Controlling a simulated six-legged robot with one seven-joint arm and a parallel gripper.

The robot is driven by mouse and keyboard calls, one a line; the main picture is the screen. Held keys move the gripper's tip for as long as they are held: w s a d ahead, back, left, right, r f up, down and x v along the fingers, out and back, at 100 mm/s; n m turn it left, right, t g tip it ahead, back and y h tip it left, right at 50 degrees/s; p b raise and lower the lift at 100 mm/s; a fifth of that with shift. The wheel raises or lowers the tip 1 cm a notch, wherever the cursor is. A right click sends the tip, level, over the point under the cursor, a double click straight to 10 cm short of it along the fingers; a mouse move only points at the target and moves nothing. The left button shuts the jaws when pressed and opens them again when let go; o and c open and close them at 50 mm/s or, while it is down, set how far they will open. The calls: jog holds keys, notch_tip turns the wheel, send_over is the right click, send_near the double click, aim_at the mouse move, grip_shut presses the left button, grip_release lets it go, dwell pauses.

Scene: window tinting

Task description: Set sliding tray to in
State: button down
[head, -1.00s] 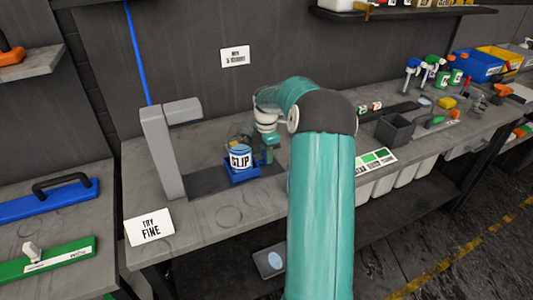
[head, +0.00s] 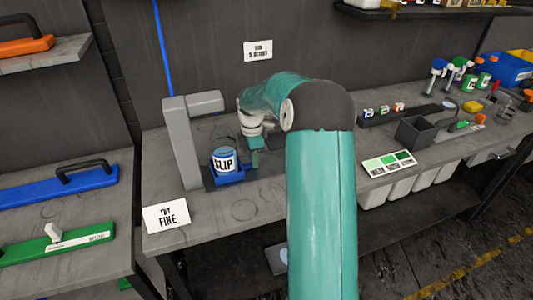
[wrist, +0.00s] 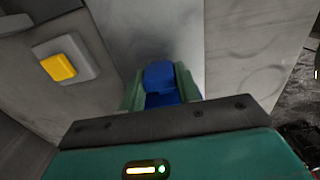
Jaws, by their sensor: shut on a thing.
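The sliding tray (head: 236,178) is a small blue tray on a dark base strip, close to the foot of the grey stand (head: 182,150) in the head view. A blue and white can (head: 224,161) marked GLIP stands upright in it. My gripper (head: 254,158) is at the tray's right side. In the wrist view my gripper (wrist: 160,90) has its green fingers on both sides of a blue tab (wrist: 159,75) of the tray, shut on it. The can does not show in the wrist view.
A yellow button (wrist: 58,65) sits on a grey plate in the wrist view. A white sign (head: 166,215) stands at the bench's front left. A grey box (head: 416,131) and a colour card (head: 389,163) lie to the right. Bare bench lies in front of the tray.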

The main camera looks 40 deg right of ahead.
jog(key=shift+w+a, duration=0.25)
jog(key=shift+a, duration=0.5)
jog(key=c, duration=1)
grip_release()
jog(key=shift+a, duration=0.15)
jog(key=shift+d, duration=0.2)
jog(key=shift+r, duration=0.15)
jog(key=shift+r, duration=0.35)
notch_tip(320, 180, up, 13)
jog(key=shift+s+f, duration=0.1)
